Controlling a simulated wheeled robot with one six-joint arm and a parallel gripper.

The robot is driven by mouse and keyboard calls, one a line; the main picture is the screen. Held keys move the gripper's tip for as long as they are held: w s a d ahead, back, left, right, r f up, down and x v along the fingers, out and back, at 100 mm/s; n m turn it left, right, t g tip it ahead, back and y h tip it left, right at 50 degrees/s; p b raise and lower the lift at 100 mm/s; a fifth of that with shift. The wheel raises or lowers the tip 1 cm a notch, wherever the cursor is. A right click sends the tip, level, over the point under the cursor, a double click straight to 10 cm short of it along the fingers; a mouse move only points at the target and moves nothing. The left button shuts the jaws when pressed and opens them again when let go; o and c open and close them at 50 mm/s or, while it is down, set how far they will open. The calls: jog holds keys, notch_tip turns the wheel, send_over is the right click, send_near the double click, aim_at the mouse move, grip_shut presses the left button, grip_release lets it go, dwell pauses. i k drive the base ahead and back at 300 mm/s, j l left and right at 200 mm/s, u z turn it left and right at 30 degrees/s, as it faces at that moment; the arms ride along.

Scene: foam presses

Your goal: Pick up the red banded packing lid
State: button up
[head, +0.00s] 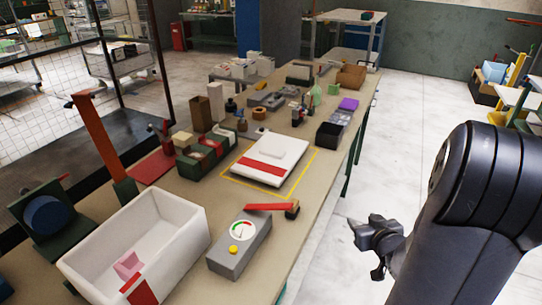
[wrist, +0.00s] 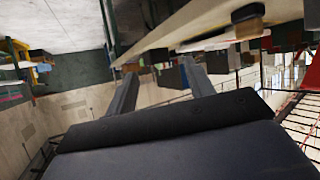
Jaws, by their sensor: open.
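My gripper (head: 370,240) is off the table's right side, over the floor, well apart from the lid. In the wrist view my gripper (wrist: 158,70) has its two fingers spread with nothing between them. I cannot make out the lid in the wrist view.
A white foam tub (head: 185,225) with pink and red pieces and a grey gauge box (head: 240,250) stand nearer. A red-handled piece (head: 270,207) lies just in front of the lid. Green-and-red blocks (head: 205,152) stand left of it.

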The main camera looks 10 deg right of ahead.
aim_at(272, 158)
jog(key=i+l+u, duration=0.45)
jog(key=l+u, duration=0.25)
jog(key=i+l+u, duration=0.15)
jog(key=l+u, duration=0.2)
jog(key=l, duration=0.25)
jog(key=i+l+u, duration=0.1)
jog(key=l+u, duration=0.25)
jog(key=l, duration=0.15)
jog(key=l+u, duration=0.35)
jog(key=l, duration=0.15)
